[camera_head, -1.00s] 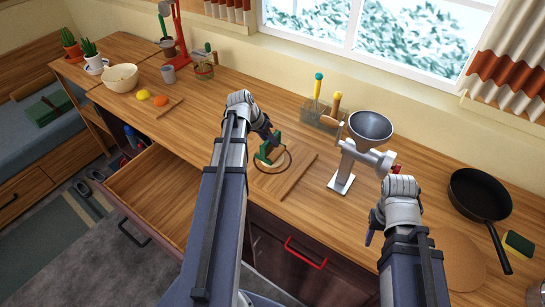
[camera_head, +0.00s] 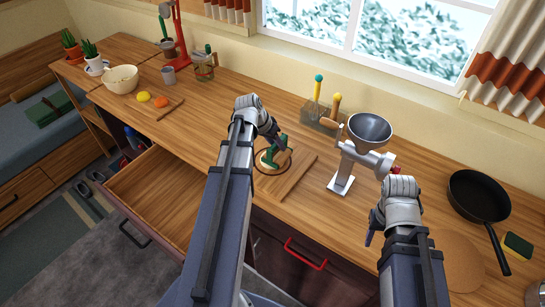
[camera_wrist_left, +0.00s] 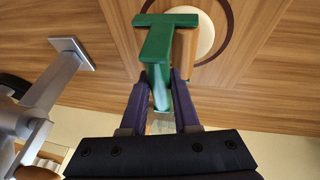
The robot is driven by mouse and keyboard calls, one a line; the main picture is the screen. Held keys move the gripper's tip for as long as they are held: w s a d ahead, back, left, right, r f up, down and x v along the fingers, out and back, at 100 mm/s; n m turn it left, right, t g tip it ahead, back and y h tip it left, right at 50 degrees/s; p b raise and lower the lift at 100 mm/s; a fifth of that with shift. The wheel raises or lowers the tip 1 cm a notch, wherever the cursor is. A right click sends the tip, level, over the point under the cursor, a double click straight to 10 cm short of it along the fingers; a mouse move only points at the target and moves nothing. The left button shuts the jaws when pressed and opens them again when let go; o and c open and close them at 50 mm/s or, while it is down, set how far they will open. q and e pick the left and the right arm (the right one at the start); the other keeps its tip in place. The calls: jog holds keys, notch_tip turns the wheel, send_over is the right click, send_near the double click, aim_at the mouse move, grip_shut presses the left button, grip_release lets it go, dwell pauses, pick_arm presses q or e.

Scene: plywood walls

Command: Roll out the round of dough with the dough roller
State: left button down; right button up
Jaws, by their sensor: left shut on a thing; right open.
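My left gripper (camera_head: 277,139) is shut on the green handle of the dough roller (camera_head: 282,152), over the board. In the left wrist view, the fingers (camera_wrist_left: 160,98) grip the green handle (camera_wrist_left: 158,45), and the wooden roller cylinder (camera_wrist_left: 184,52) shows beside it. The pale round of dough (camera_wrist_left: 205,38) lies against the roller in that view, partly hidden by it, inside a dark ring marked on the wooden board (camera_head: 294,182). Whether the roller presses on the dough is unclear. My right gripper (camera_head: 370,232) is open and empty near the counter's front edge, partly hidden by its wrist.
A metal grinder (camera_head: 345,165) stands right of the board. A holder (camera_head: 320,117) with tools is behind. A black pan (camera_head: 480,194), a sponge (camera_head: 518,245) and a round cork mat (camera_head: 457,258) lie at right. An open drawer (camera_head: 155,190) juts out at left front.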

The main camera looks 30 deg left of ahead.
pick_arm(q)
jog(key=shift+r+p, duration=2.85)
jog(key=shift+r, duration=0.35)
jog(key=shift+f, duration=0.1)
pick_arm(e)
notch_tip(320, 180, up, 6)
pick_arm(q)
jog(key=shift+s, duration=0.1)
pick_arm(e)
jog(key=shift+s, duration=0.1)
